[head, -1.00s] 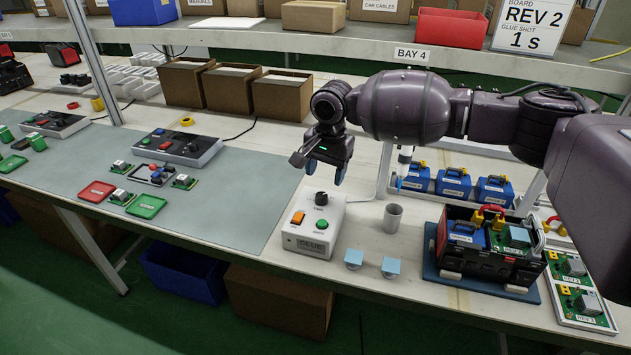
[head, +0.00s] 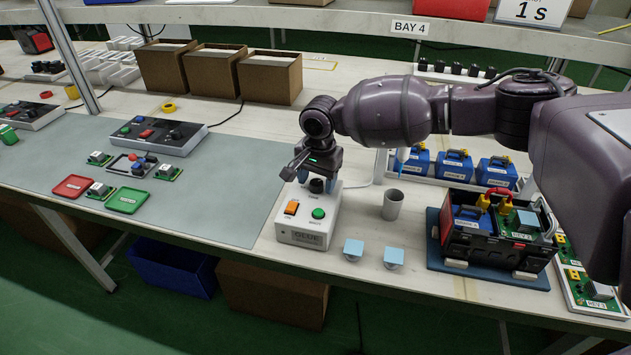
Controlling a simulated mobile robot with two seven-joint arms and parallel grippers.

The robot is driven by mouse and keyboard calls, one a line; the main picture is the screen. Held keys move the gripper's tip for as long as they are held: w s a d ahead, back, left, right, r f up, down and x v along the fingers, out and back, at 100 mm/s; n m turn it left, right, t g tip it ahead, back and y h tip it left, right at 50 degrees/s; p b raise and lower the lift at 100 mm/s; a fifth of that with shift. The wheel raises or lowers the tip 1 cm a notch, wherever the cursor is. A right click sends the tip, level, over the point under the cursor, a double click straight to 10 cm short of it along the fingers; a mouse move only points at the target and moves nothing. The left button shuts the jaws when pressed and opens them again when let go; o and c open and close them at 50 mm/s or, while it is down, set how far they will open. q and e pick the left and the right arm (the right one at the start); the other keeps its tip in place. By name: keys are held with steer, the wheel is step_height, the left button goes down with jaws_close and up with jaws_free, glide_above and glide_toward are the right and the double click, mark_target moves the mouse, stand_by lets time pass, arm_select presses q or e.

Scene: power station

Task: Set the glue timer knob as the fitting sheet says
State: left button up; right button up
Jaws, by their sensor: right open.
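The glue timer box (head: 308,215) is a white box with a GLUE label on its front, near the bench's front edge. Its top carries an orange switch (head: 291,208), a green button (head: 318,213) and a black knob (head: 316,186). My right gripper (head: 317,183) points down over the box, fingers open, with the knob appearing between the fingertips. I cannot tell whether they touch it. The knob's pointer and scale are too small to read. The fitting sheet (head: 535,12) on the shelf is cut off at the top; "1 s" shows. My left gripper is out of view.
A grey cup (head: 392,204) stands right of the box, with two light blue-topped pieces (head: 353,249) in front. A black crate (head: 492,243) with a battery and board stands further right. Blue batteries (head: 454,166) sit behind. The grey mat (head: 225,190) lies left.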

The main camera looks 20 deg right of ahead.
steer(key=shift+f, duration=0.3)
steer(key=shift+c, duration=0.2)
